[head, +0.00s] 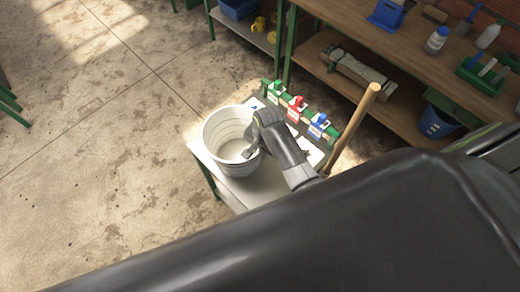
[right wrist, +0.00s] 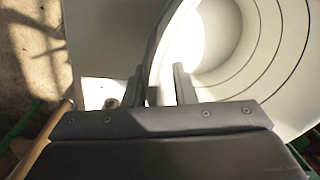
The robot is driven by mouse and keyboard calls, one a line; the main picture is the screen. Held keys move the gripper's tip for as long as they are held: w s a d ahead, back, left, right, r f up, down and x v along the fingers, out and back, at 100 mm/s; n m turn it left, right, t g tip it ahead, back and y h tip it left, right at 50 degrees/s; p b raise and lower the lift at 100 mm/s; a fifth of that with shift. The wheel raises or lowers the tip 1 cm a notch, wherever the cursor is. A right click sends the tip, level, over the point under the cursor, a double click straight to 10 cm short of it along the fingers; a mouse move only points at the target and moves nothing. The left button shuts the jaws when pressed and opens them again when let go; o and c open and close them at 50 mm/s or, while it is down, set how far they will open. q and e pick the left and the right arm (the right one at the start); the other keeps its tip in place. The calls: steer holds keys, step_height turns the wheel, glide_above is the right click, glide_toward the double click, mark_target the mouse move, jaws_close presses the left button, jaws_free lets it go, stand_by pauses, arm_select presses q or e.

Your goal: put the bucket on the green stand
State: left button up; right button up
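A white ribbed bucket (head: 222,162) stands upright on a small grey-topped table (head: 258,192) with green legs. At the left edge, green legs (head: 10,105) of another piece show partly; I cannot tell which is the green stand. My right gripper (head: 255,150) is at the bucket's right rim. In the right wrist view, the fingers of the right gripper (right wrist: 158,88) straddle the wall of the bucket (right wrist: 262,50), one inside and one outside. A gap shows beside the inner finger, so it looks open. My left gripper is out of view.
Green, red and blue tagged clips (head: 296,106) line the small table's back edge. A wooden handle (head: 354,126) stands upright on the right. A workbench (head: 400,45) with bottles and tools is behind. The floor (head: 90,150) at left is clear.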

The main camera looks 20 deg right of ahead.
step_height(320, 180, up, 12)
steer(key=d+b, duration=0.1)
steer(key=shift+s, duration=0.4)
stand_by(0.6)
steer(key=s+d+r+n+t+h, duration=0.15)
steer(key=s+d+n, duration=0.4)
steer(key=s, duration=0.55)
steer(key=s+d+n+t+h, duration=0.2)
steer(key=s+d+n, duration=0.4)
steer(key=s, duration=0.4)
step_height(320, 180, down, 32)
steer(key=d+m+g+y+b, duration=0.1)
steer(key=d+m+g+b, duration=0.15)
steer(key=b, duration=0.55)
steer(key=s+f+b, duration=0.2)
steer(key=s+f, duration=0.5)
steer(key=f, duration=0.4)
steer(key=s+a+f+n+b, duration=0.1)
steer(key=s+f+b, duration=0.2)
steer(key=s+f, duration=0.5)
step_height(320, 180, down, 3)
steer(key=shift+r+g, duration=0.1)
steer(key=shift+g, duration=0.2)
